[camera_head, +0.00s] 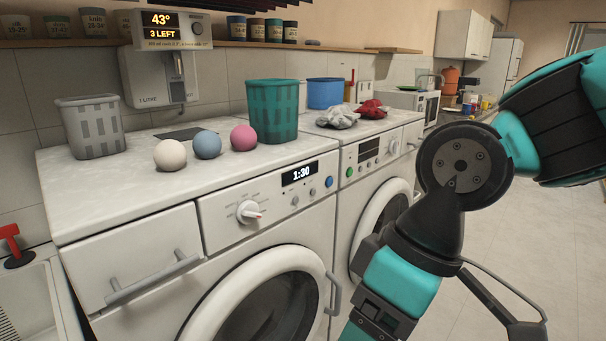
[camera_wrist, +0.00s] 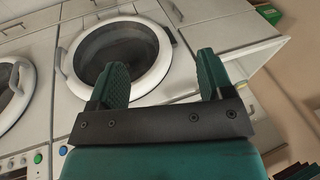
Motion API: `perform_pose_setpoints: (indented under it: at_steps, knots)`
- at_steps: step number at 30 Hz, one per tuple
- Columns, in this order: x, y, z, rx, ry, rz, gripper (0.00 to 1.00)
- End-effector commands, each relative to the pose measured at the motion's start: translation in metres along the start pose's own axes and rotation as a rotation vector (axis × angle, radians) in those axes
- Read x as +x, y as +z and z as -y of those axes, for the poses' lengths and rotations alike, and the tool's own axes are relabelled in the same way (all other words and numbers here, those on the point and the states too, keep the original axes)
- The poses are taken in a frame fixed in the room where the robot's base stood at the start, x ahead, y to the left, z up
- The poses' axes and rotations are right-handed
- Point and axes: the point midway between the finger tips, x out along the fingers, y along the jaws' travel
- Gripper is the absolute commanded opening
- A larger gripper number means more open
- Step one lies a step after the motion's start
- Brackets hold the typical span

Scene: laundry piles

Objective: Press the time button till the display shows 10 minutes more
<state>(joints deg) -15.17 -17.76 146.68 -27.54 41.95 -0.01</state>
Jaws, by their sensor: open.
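The near washing machine's display (camera_head: 300,173) reads 1:30 in white digits. Below and beside it are small grey buttons (camera_head: 312,192) and a round blue button (camera_head: 329,182); labels are too small to read, so I cannot tell which is the time button. A white dial (camera_head: 249,212) with a red pointer is left of them. In the head view my arm passes in front at the right and my gripper is below the frame. In the wrist view my gripper (camera_wrist: 162,60) is open and empty, its fingers apart before a round machine door (camera_wrist: 118,55).
A second machine with a dark display (camera_head: 369,149) and a green button (camera_head: 349,172) stands right. On top are three balls, a grey basket (camera_head: 91,126), a green basket (camera_head: 272,112) and cloths (camera_head: 337,117). A wall dispenser (camera_head: 160,74) shows 43° and 3 LEFT. Floor is clear at right.

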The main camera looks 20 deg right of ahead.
Motion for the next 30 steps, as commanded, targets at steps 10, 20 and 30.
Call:
perform_pose_setpoints:
  at_steps: [10,20,30]
  knots:
    - [-0.009,-0.028,-0.013,0.135,-0.005,-0.056,0.21]
    - [-0.051,-0.143,-0.147,0.916,-0.092,-0.423,0.00]
    - [-0.075,-0.169,-0.270,1.428,-0.218,-0.708,0.00]
